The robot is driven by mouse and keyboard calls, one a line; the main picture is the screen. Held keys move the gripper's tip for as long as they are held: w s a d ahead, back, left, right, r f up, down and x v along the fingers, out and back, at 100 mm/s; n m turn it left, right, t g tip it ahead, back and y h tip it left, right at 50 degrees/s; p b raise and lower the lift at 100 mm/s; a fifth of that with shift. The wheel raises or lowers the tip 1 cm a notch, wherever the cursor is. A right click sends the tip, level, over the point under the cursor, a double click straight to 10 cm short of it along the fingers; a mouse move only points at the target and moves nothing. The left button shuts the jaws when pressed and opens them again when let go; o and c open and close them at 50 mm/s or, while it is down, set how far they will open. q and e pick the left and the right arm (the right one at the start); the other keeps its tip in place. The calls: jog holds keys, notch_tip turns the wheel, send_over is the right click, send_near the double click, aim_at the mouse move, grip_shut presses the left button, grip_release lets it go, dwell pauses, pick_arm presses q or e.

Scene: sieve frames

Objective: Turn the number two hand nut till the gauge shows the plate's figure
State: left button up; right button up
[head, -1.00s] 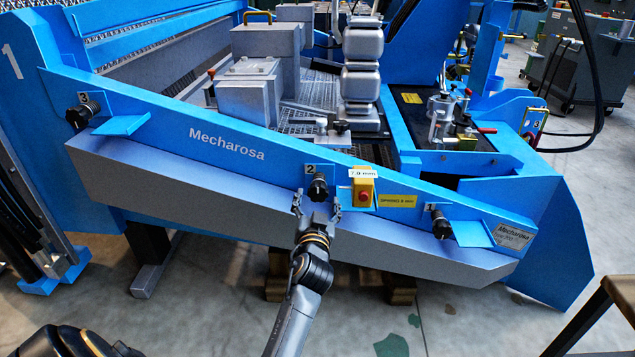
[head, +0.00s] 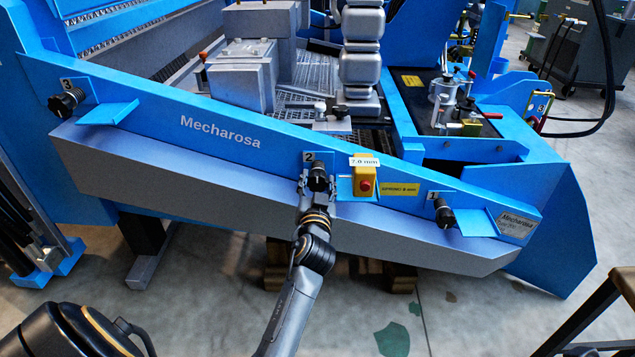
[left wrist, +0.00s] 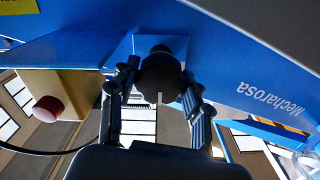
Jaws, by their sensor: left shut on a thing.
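The number two hand nut (head: 318,178) is a black knob on the blue sloping beam, under a small "2" label. My left gripper (head: 317,188) has its fingers on either side of the knob and is shut on it. In the left wrist view the nut (left wrist: 160,76) sits between the two fingers, with a pale mark on its face. The yellow box (head: 364,182) with a red button is just right of the nut. A white plate (head: 364,162) above it reads 7.0 mm. No gauge reading is legible. My right gripper is not in view.
Hand nut three (head: 66,102) is at the beam's left and hand nut one (head: 444,214) at its right. Blue ledges jut out beside both. A yellow label (head: 399,189) is right of the box. A table edge (head: 600,310) stands at lower right.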

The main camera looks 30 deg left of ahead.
pick_arm(q)
jog(key=shift+r+m+p, duration=0.1)
jog(key=shift+m+p, duration=0.2)
jog(key=shift+m, duration=0.1)
